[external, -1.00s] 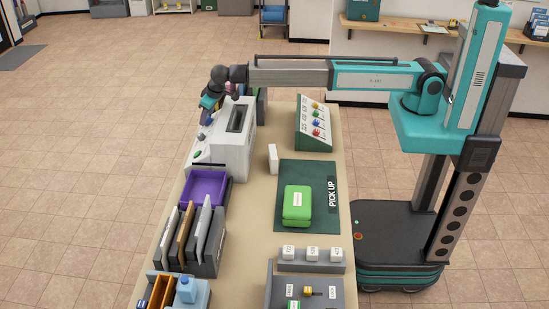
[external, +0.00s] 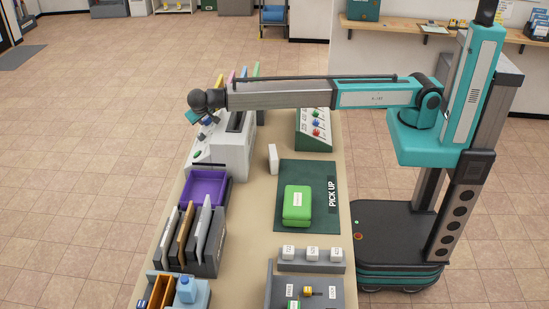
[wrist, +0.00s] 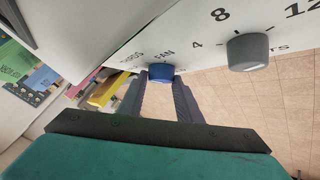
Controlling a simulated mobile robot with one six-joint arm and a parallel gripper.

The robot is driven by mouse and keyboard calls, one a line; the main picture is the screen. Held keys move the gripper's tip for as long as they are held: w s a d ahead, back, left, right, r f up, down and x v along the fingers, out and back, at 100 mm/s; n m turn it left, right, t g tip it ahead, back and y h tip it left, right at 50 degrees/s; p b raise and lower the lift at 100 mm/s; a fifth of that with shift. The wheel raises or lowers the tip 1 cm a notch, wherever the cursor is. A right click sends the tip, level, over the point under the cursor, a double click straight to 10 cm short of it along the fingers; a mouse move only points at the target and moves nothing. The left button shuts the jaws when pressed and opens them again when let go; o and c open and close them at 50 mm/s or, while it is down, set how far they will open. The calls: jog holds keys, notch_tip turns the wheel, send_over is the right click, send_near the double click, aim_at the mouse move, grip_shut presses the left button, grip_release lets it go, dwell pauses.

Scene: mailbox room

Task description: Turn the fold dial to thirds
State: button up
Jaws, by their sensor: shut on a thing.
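The fold dial (wrist: 162,72) is a small blue knob on the white machine's sloped front panel. The words "THIRDS" and "FAN" are printed beside it in the wrist view. My gripper (wrist: 161,82) is shut on the dial, one dark finger on each side. Which word the dial points at cannot be told, as no pointer mark shows. In the external view the white machine (external: 232,150) stands at the table's far left, with my gripper (external: 207,121) at its upper left side.
A grey knob (wrist: 248,52) with numbers 4, 8 and 12 sits close to the right of the dial. A purple tray (external: 206,187) and upright folders (external: 203,228) stand in front of the machine. A green box (external: 297,204) lies on the dark mat to the right.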

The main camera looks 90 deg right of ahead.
dwell(0.4)
jog(key=o, duration=1)
jog(key=shift+o, duration=0.2)
jog(key=shift+a, duration=0.1)
jog(key=b+v, duration=0.1)
jog(key=v, duration=0.7)
jog(key=shift+a+r, duration=0.2)
jog(key=shift+r, duration=0.15)
jog(key=p+v, duration=0.4)
jog(key=p, duration=0.4)
jog(key=shift+a+r, duration=0.25)
jog(key=shift+a+p, duration=0.15)
jog(key=shift+p, duration=0.5)
jog(key=shift+d+f+b, duration=0.3)
jog(key=shift+f+b, duration=0.15)
jog(key=shift+b, duration=0.7)
